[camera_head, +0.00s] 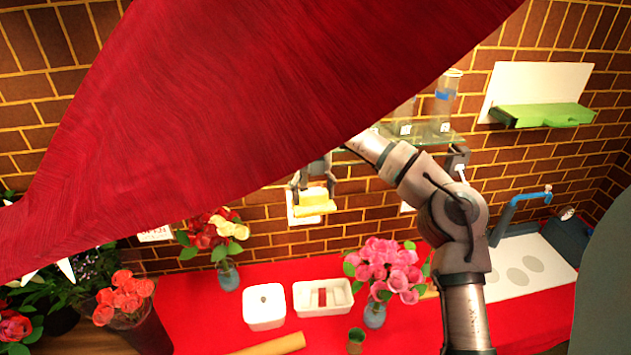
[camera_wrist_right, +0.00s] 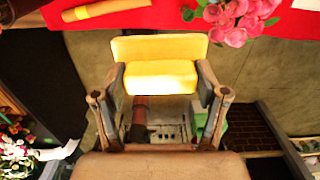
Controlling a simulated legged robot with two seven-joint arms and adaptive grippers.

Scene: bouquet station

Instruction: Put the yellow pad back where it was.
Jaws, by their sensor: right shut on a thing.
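The yellow pad (camera_head: 315,203) is held in my right gripper (camera_head: 314,185), in front of the brick wall above the table. Behind it in the head view, a white plate (camera_head: 292,214) shows on the wall; I cannot tell whether the pad touches it. In the right wrist view the yellow pad (camera_wrist_right: 160,48) has a block part and a wider flat part. It sits between the two fingers of the right gripper (camera_wrist_right: 161,80), which are shut on its sides. My left gripper is not in view.
A large red cloth-like sheet (camera_head: 230,90) hides much of the upper left. On the red table (camera_head: 240,335) stand a white canister (camera_head: 264,307), a white tray (camera_head: 346,309) and vases of flowers. A glass shelf (camera_head: 425,138) and a green ledge (camera_head: 545,115) are on the wall.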

